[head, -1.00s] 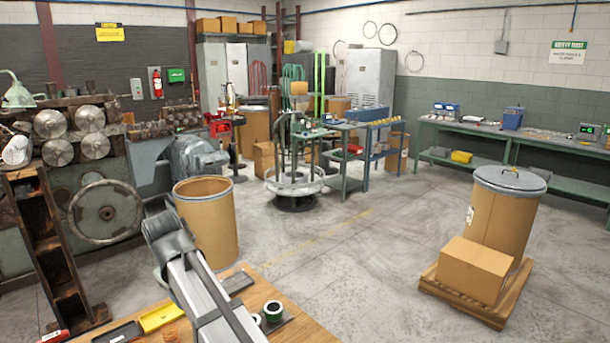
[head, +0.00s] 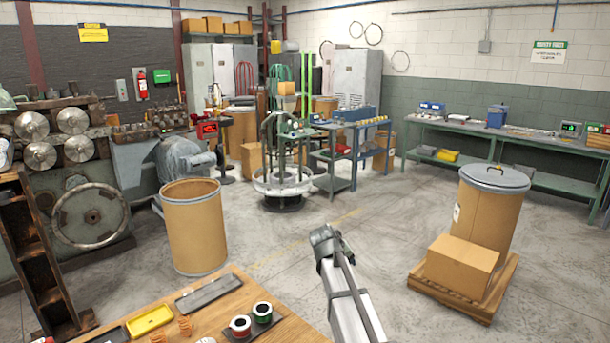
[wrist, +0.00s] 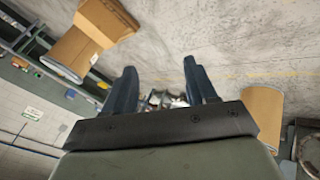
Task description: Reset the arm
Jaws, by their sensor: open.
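My gripper (wrist: 160,80) shows in the wrist view with its two dark blue fingers apart. No held object can be made out between them; a small shiny shape low between the fingers is unclear. Concrete floor fills the view beyond the fingertips. In the head view my arm (head: 345,285) rises from the bottom edge, right of the wooden bench and over open floor. My fingers cannot be made out in the head view.
The wooden bench (head: 215,325) holds a yellow tray (head: 150,320), a grey tray (head: 208,292) and spools (head: 252,320). An open cardboard drum (head: 195,230) stands behind it. A lidded drum (head: 487,215) and box (head: 460,264) sit on a pallet (head: 465,298) at right. Floor between is clear.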

